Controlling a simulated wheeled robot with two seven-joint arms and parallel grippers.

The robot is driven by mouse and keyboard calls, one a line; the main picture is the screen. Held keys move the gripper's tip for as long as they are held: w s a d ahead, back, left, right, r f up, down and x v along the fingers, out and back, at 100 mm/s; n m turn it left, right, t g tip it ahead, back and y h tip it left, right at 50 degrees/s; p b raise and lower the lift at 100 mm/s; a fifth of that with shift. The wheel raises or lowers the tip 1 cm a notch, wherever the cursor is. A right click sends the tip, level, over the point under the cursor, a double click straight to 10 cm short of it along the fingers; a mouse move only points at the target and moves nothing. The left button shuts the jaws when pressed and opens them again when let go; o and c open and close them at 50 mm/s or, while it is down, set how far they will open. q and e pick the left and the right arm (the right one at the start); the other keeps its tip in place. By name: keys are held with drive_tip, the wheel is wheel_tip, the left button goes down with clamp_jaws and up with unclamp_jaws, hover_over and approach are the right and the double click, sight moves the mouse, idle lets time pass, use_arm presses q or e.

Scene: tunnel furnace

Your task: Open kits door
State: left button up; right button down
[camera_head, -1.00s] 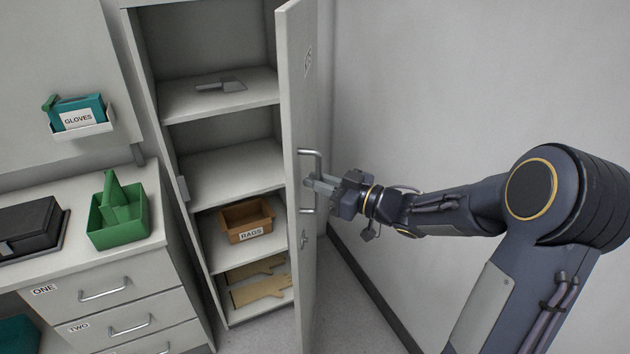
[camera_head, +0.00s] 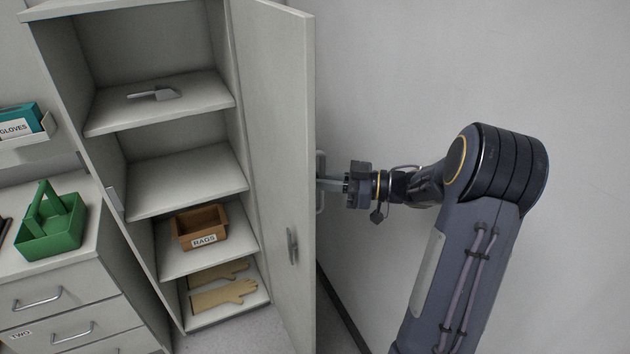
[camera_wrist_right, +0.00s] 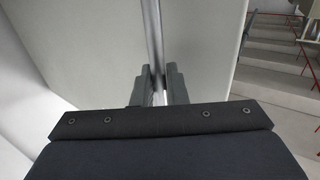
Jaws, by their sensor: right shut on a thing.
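The tall grey cabinet (camera_head: 138,150) stands wide open in the head view. Its door (camera_head: 270,150) is swung out to the right, with its inner face and latch (camera_head: 292,245) showing. The door handle (camera_head: 320,180) is on the outer face and shows only partly past the door edge. My right gripper (camera_head: 328,183) is shut on the handle; in the right wrist view the handle bar (camera_wrist_right: 155,45) runs between its two fingers (camera_wrist_right: 157,85). The fingertips are partly hidden behind the door edge in the head view. My left gripper is not in view.
Shelves hold a grey scoop-like tool (camera_head: 153,94), a brown RAGS bin (camera_head: 200,228) and tan gloves (camera_head: 222,295). A drawer unit (camera_head: 50,300) with a green caddy (camera_head: 52,225) stands at left. A bare wall (camera_head: 400,60) lies close on the right.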

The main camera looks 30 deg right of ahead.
drive_tip(key=shift+r, duration=0.1)
drive_tip(key=c, duration=1.8)
unclamp_jaws()
drive_tip(key=shift+w, duration=0.1)
drive_tip(key=shift+o, duration=1.2)
drive_tip(key=shift+w, duration=0.1)
